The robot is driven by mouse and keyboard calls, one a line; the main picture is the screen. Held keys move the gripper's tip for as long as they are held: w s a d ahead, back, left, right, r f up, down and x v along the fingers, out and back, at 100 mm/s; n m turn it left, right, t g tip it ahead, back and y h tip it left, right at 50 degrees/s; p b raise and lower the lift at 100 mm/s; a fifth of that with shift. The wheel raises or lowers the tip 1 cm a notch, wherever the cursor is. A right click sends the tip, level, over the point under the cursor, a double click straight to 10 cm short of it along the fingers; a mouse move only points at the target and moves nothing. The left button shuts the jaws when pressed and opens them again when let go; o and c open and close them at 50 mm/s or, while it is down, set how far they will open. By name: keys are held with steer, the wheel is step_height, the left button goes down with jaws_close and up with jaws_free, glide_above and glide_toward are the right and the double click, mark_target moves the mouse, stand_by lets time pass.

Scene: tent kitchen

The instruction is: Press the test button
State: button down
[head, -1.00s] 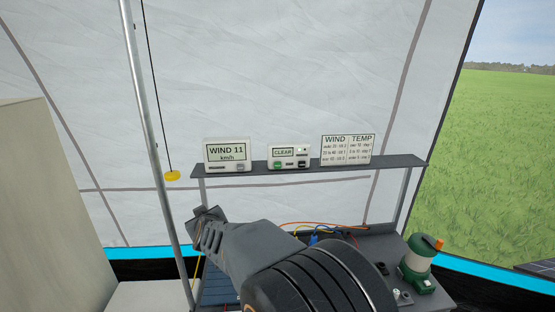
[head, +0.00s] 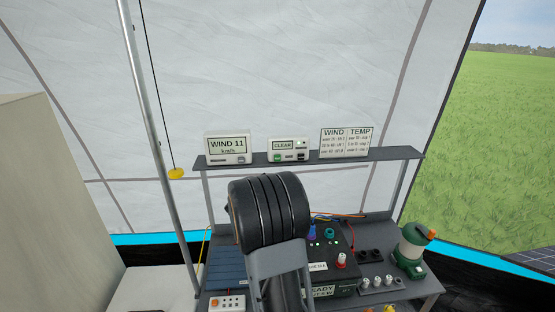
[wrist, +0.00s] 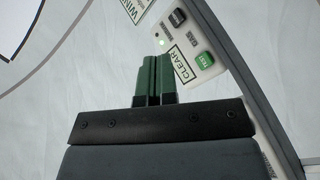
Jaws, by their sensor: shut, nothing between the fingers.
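The green test button (wrist: 204,58), marked TEST, is on a small white box (wrist: 183,42) whose screen reads CLEAR. A dark button and a lit green light are also on this box. In the head view, the white box (head: 289,150) stands on a grey shelf, with the green button (head: 279,157) at its lower left. My gripper (wrist: 157,57) is shut and empty in the wrist view. Its green fingertips appear beside the CLEAR screen, left of the test button; I cannot tell the depth gap. In the head view my arm hides the gripper.
The shelf (head: 390,155) also holds a wind display (head: 228,148) and a WIND/TEMP chart (head: 346,142). Below is a bench with a black box (head: 343,279), cables, knobs and a green lantern (head: 412,249). A metal pole (head: 158,140) and a yellow pull (head: 176,173) are at left.

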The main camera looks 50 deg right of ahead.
mark_target(277, 158)
steer(key=shift+w, duration=0.1)
steer(key=shift+w+d+p, duration=0.25)
steer(key=shift+w+d, duration=1.15)
steer(key=shift+w, duration=0.25)
steer(key=shift+w+d+p, duration=0.25)
steer(key=shift+w+d, duration=1.15)
steer(key=shift+w, duration=0.25)
steer(key=shift+w+d+r, duration=0.1)
steer(key=shift+w, duration=0.05)
steer(key=shift+w+d+p, duration=0.2)
steer(key=shift+p, duration=0.15)
steer(key=shift+w+d, duration=0.25)
steer(key=shift+w, duration=0.1)
stand_by(0.6)
steer(key=shift+s, duration=0.1)
steer(key=shift+s+a+p, duration=0.3)
steer(key=shift+s+a, duration=0.25)
steer(key=shift+s, duration=0.05)
stand_by(0.4)
